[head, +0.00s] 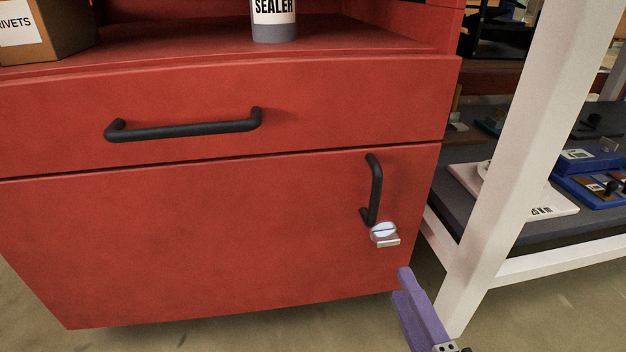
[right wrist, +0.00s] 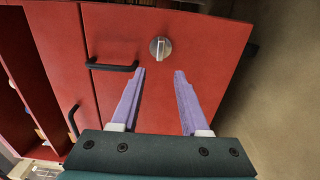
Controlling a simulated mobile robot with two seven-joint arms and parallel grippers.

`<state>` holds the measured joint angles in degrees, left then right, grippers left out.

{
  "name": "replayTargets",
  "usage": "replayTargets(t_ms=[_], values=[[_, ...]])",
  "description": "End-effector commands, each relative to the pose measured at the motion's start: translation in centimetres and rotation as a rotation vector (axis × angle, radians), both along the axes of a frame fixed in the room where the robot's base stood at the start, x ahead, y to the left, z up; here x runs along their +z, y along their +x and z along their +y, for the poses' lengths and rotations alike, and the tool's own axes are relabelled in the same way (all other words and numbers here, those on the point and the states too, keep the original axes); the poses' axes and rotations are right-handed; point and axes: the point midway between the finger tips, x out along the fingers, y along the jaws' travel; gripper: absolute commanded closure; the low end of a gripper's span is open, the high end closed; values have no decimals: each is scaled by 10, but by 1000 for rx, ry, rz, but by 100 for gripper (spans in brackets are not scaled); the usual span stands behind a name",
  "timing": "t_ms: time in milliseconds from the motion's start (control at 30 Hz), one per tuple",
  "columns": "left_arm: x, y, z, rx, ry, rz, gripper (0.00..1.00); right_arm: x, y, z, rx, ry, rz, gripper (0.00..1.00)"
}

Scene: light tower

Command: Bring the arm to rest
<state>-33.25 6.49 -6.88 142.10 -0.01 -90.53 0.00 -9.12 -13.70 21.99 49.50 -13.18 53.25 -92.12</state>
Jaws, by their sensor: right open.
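My right gripper (head: 404,283) shows at the bottom right of the head view, in front of the lower right corner of a red cabinet (head: 200,245). In the right wrist view its two purple fingers (right wrist: 158,74) are apart with nothing between them. A round silver knob (right wrist: 160,48) on the red door lies beyond the fingertips, apart from them. The same knob shows in the head view (head: 384,234), just below the black vertical door handle (head: 373,190). The door and the drawer above it look closed. My left gripper is not in view.
A horizontal black drawer handle (head: 185,129) sticks out above the door. A sealer bottle (head: 274,22) and a rivets box (head: 45,30) stand on the cabinet's shelf. A white post (head: 520,130) and a shelf with several devices stand on the right. Bare floor shows below.

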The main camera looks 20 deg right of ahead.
Motion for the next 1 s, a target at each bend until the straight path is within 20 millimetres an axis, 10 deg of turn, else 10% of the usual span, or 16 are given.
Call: replayTargets(t_ms=[667,1000], values=[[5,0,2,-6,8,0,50,-1,-22,5,0,0,0,55],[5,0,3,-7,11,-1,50,-11,3,-26,0,255,155,55]])
